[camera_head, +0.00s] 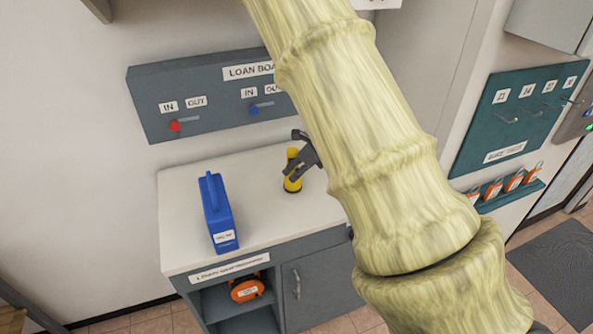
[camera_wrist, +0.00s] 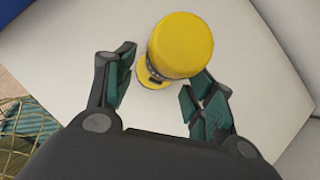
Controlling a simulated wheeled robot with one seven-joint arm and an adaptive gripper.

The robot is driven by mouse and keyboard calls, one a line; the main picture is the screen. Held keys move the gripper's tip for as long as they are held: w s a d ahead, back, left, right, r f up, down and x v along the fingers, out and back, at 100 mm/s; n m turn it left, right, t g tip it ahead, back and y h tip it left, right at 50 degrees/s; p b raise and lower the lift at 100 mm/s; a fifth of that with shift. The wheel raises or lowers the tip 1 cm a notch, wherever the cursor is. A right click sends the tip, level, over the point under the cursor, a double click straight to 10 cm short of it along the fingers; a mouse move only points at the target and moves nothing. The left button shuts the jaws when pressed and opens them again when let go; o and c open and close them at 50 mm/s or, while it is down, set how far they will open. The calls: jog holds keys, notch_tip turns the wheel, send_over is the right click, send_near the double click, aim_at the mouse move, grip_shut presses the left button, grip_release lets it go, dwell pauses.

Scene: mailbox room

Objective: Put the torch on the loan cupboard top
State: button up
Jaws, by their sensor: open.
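The yellow torch (camera_head: 292,183) stands upright on the white top of the loan cupboard (camera_head: 262,224), near its back right part. It also shows in the wrist view (camera_wrist: 181,45), seen from above with its round yellow end towards the camera. My gripper (camera_head: 303,157) is at the torch. In the wrist view my gripper (camera_wrist: 160,88) is open, with one finger to the left of the torch and one to the right, and a gap shows at the left finger. My arm hides the right part of the cupboard top.
A blue case (camera_head: 218,212) stands on the left part of the top. The loan board (camera_head: 205,98) with red and blue knobs hangs on the wall behind. An orange reel (camera_head: 247,287) sits on the shelf below. A teal board (camera_head: 515,118) with hooks hangs at right.

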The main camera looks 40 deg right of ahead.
jog(key=b+v, duration=0.2)
jog(key=v, duration=0.8)
jog(key=shift+r, duration=0.25)
jog(key=shift+s, duration=0.15)
dwell(1.6)
